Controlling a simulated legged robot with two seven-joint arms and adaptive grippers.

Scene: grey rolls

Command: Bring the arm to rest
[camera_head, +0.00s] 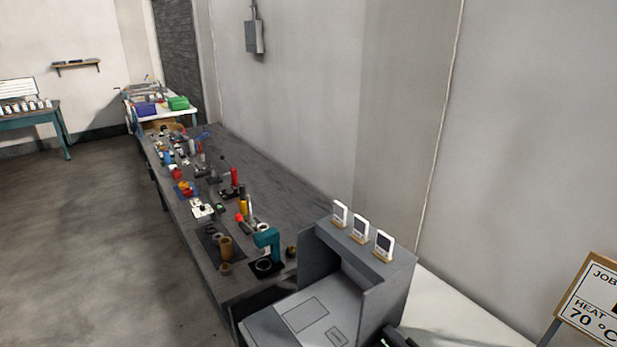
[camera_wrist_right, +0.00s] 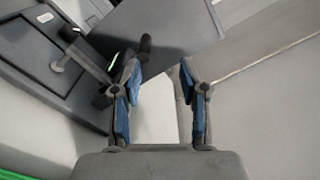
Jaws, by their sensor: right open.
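My right gripper (camera_wrist_right: 160,78) shows in the right wrist view with its two blue-padded fingers spread apart and nothing between them. Past the fingers are a pale surface and the grey wall. A dark knobbed handle (camera_wrist_right: 146,46) appears close beside the left finger; whether they touch I cannot tell. In the head view no gripper shows clearly; a dark part at the bottom edge is cut off and unclear. My left gripper is in neither view.
A grey machine (camera_head: 385,272) with three small white-faced displays on top stands at the near end of a long dark bench (camera_head: 285,180) crowded with tools. A sign (camera_head: 592,300) reading "HEAT 70" stands at right. Open floor (camera_head: 90,240) lies left.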

